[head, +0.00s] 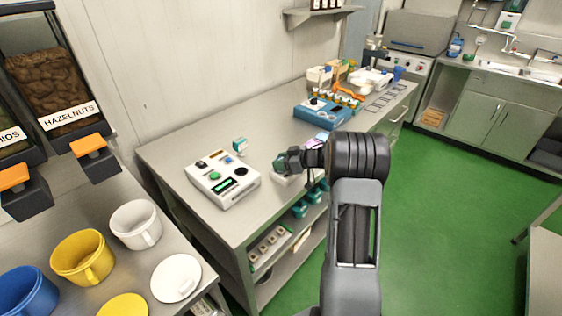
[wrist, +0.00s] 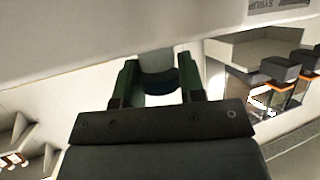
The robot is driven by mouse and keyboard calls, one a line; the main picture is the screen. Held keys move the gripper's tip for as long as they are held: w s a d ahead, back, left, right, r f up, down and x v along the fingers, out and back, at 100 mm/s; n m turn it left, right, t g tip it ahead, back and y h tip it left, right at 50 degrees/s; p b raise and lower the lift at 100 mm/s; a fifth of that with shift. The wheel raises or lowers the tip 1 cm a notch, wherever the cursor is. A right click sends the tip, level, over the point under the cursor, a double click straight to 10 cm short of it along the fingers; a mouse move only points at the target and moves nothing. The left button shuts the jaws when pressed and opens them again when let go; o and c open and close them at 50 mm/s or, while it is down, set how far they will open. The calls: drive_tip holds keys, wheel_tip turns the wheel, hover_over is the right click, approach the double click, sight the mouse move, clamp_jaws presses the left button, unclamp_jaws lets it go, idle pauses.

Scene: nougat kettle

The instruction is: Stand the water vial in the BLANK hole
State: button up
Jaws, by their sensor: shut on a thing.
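My gripper (wrist: 160,88) is shut on a small vial-like thing (wrist: 158,62) with a pale body and a dark blue band, seen between the green fingers in the wrist view. I cannot read any label on it. In the head view my gripper (head: 284,163) is over the steel bench, just right of a white instrument, and hides what it holds. The white instrument (head: 208,183) has a green display, a green button and a dark round spot (head: 241,171) on its top. I cannot make out a BLANK label.
The steel bench (head: 180,150) has bare room left of the instrument. A small teal-and-white item (head: 240,145) stands behind it. A blue device (head: 322,110) and several racked bottles stand farther back. Cups, including a yellow one (head: 82,257), and hazelnut dispensers (head: 55,85) are at left.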

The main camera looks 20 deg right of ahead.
drive_tip(key=shift+f, duration=0.2)
drive_tip(key=shift+r+p, duration=0.85)
drive_tip(key=shift+p, duration=0.55)
idle(0.6)
drive_tip(key=shift+f, duration=0.85)
idle(0.5)
drive_tip(key=shift+r+p, duration=0.9)
drive_tip(key=shift+p, duration=0.2)
idle(0.8)
drive_tip(key=shift+f+b, duration=0.35)
drive_tip(key=shift+f, duration=0.55)
idle(0.6)
drive_tip(key=o, duration=0.6)
drive_tip(key=shift+o, duration=0.2)
drive_tip(key=shift+s+r, duration=0.1)
